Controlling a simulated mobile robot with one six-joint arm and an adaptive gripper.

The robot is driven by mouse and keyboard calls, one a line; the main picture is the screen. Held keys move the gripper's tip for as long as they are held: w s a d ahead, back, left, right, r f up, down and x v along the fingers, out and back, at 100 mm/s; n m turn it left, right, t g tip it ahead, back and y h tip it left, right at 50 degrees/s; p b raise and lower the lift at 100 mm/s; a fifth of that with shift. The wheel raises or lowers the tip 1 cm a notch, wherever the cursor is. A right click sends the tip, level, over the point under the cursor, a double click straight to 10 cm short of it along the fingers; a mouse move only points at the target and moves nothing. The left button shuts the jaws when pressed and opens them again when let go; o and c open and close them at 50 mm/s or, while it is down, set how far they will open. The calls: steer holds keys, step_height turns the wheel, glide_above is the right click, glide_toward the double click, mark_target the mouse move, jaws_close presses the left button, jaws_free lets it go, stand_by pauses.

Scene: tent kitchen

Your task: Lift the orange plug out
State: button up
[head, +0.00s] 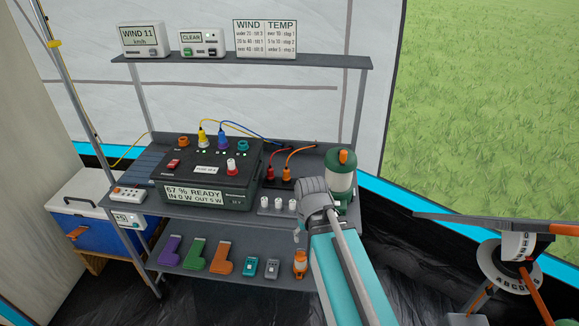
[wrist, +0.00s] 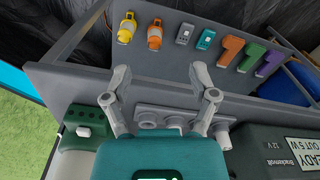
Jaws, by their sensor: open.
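The orange plug (head: 287,176) stands upright at the right side of the black power box (head: 215,170), with an orange cable running from its top. A red plug (head: 270,173) with a red cable stands just left of it. My gripper (wrist: 160,84) is open, with nothing between its fingers. In the wrist view its fingers are above the front of the upper shelf, near a row of grey-white round knobs (wrist: 147,119). In the head view my wrist is right of and nearer than the plug, and the fingers are mostly hidden. The orange plug does not show in the wrist view.
A green-and-white lantern (head: 341,176) stands close right of the plugs. Yellow and blue plugs (head: 222,138) with cables stand on the box. The lower shelf (head: 190,275) holds coloured angled pieces, small devices and an orange lantern (head: 300,262). Grass lies outside right.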

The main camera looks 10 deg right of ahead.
step_height(320, 180, up, 8)
steer(key=w+r+p, duration=0.1)
steer(key=w+p, duration=0.1)
steer(key=p, duration=0.5)
step_height(320, 180, up, 6)
steer(key=m+p, duration=0.7)
steer(key=m, duration=1.1)
glide_above(287, 177)
steer(key=shift+w+r+m, duration=0.25)
steer(key=shift+w+m, duration=0.4)
steer(key=shift+m, duration=0.25)
steer(key=shift+f, duration=0.15)
step_height(287, 177, down, 8)
steer(key=b, duration=0.8)
steer(key=shift+f+b, duration=0.2)
steer(key=shift+b, duration=0.1)
steer(key=shift+f, duration=0.15)
steer(key=shift+s+f+b, duration=0.2)
steer(key=shift+f+b, duration=2.25)
steer(key=shift+b, duration=0.15)
